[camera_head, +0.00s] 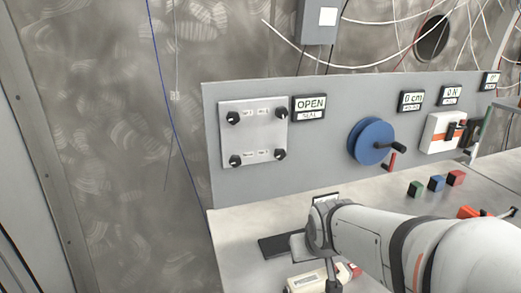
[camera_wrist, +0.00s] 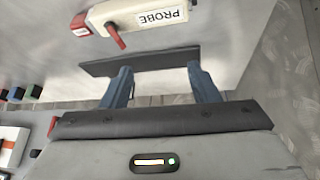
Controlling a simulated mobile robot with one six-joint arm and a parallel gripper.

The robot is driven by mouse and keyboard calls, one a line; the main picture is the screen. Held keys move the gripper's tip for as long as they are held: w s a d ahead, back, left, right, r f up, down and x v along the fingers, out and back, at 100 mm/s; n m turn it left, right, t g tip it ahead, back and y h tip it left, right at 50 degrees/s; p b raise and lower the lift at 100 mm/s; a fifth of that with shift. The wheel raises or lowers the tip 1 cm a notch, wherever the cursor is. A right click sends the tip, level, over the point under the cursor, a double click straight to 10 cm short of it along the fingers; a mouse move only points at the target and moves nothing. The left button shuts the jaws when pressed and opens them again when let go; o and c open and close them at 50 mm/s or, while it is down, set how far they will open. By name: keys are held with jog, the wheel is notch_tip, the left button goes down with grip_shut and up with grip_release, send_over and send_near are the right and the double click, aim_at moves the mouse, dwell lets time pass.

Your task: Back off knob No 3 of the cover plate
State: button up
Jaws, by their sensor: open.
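The cover plate (camera_head: 257,133) is a light grey square on the upright grey panel in the head view, with a black knob at each corner. The lower left knob (camera_head: 235,160) seems to be No 3, but the small labels are hard to read. The upper left knob (camera_head: 233,117), upper right knob (camera_head: 281,114) and lower right knob (camera_head: 280,154) are also in place. My gripper (camera_wrist: 160,72) is open and empty, its two blue fingers apart in the wrist view. It is low over the bench, well below and right of the plate, touching no knob.
A blue handwheel (camera_head: 371,141) with a crank juts out farther right. A white box marked PROBE (camera_wrist: 132,15) lies on the bench near my gripper. Small coloured blocks (camera_head: 436,183) stand at right.

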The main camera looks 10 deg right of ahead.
jog(key=w+d+r+n+t+p, duration=0.1)
jog(key=w+r+t+p, duration=0.15)
jog(key=w, duration=0.35)
jog(key=w+r+n+t+p, duration=0.1)
jog(key=w+r+t, duration=0.15)
jog(key=w, duration=0.35)
jog(key=n+t+y+p, duration=0.2)
jog(key=t+y+p, duration=0.25)
jog(key=t, duration=0.25)
send_near(281, 156)
jog(key=w, duration=0.1)
jog(key=shift+h, duration=0.25)
jog(key=w+p, duration=0.1)
jog(key=w, duration=0.1)
jog(key=w+a, duration=0.1)
jog(key=w, duration=0.2)
jog(key=w+a+p, duration=0.1)
jog(key=w, duration=0.1)
jog(key=shift+w+r+p, duration=0.15)
jog(key=shift+w+p, duration=0.1)
jog(key=shift+p, duration=0.1)
jog(key=c, duration=1)
jog(key=shift+n+b, duration=0.4)
jog(key=shift+b, duration=0.25)
